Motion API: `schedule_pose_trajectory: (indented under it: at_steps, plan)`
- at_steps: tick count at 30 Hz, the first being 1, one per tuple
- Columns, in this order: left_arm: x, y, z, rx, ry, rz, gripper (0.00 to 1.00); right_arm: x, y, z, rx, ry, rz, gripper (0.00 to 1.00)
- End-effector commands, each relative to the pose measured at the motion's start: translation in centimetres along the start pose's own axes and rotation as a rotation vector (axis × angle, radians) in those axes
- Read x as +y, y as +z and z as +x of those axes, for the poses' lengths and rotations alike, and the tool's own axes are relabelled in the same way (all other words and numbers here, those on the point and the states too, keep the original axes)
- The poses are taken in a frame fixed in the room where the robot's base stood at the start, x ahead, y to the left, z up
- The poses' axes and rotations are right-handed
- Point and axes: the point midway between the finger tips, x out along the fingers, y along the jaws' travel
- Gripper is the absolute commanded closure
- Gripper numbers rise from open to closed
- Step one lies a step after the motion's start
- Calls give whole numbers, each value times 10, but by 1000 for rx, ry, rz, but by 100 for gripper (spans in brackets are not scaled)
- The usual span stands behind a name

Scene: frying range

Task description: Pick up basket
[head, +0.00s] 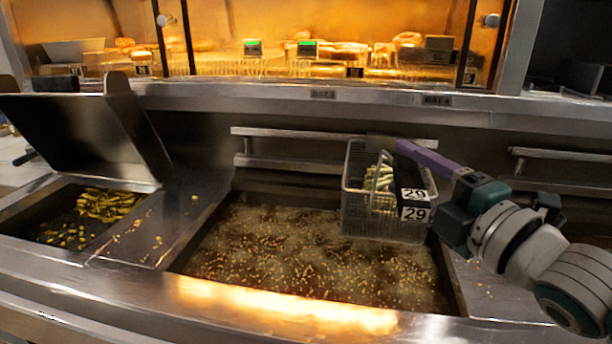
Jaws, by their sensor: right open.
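A wire mesh fry basket (355,205) with some pale green-yellow fries in it is at the right end of the fryer vat, over or partly in the bubbling oil. My right gripper (464,195) comes in from the right and is at the outer part of the handle. It is open; whether it touches the handle is hard to tell. My left gripper is not in view.
The oil vat (300,255) is full of bubbling oil with loose bits. A bin of fries (65,222) with a raised metal lid (75,130) is at the left. Metal rails (285,133) run along the back wall, under a lit food display (310,60).

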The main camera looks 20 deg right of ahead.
Motion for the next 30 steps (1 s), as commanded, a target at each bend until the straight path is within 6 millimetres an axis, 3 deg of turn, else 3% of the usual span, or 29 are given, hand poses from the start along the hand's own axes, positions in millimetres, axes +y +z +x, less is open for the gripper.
schedule_pose_trajectory:
  at_steps: [2,18,30]
  plan:
    - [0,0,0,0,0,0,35,0,0,0,0,0,1,38]
    - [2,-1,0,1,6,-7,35,0,0,0,0,0,1,99]
    - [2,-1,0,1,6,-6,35,0,0,0,0,0,1,100]
